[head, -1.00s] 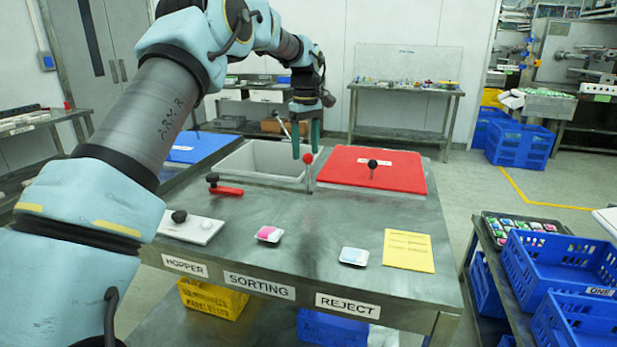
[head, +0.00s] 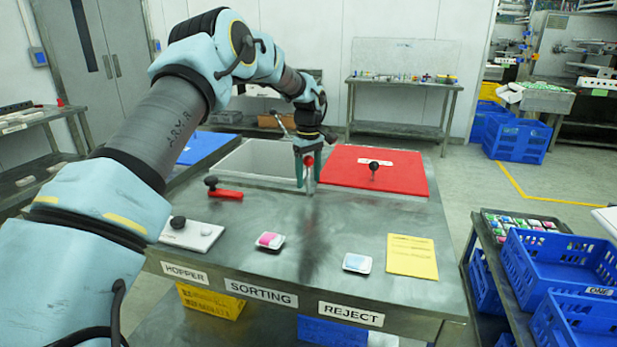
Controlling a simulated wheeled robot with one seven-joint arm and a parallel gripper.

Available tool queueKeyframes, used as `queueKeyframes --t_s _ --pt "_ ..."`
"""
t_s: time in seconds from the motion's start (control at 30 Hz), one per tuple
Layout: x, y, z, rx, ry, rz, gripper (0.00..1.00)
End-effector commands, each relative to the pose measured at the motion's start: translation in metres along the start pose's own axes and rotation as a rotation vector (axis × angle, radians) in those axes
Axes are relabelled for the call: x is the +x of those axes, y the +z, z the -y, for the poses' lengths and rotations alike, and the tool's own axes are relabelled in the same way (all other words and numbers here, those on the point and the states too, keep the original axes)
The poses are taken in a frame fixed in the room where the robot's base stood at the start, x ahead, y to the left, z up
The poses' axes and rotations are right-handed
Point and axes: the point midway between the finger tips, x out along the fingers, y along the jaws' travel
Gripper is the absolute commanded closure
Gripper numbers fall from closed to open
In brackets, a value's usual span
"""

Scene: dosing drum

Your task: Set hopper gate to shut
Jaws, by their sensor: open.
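The steel bench (head: 310,235) carries a HOPPER label (head: 185,272) at its front left. Above it lies a white plate with a black knob (head: 190,234). Behind is a red lever with a black knob (head: 226,194). Contact cannot be told. Which part is the hopper gate is not clear.
A red panel with a black knob (head: 374,172) lies right of the rod. A pink-topped dish (head: 268,241), a pale blue dish (head: 357,263) and a yellow sheet (head: 411,256) lie at the front. Blue crates (head: 560,262) stand at the right.

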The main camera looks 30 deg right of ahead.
Motion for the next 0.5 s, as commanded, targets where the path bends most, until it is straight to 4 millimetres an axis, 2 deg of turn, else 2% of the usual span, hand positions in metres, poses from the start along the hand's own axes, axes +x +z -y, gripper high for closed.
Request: queueKeyframes --t_s 0.2,0.47,0.5 --pt "0.014 0.000 0.000 0.000 0.000 0.000 0.33" --pt "0.015 0.000 0.000 0.000 0.001 0.000 0.33" --pt "0.015 0.000 0.000 0.000 0.001 0.000 0.37"
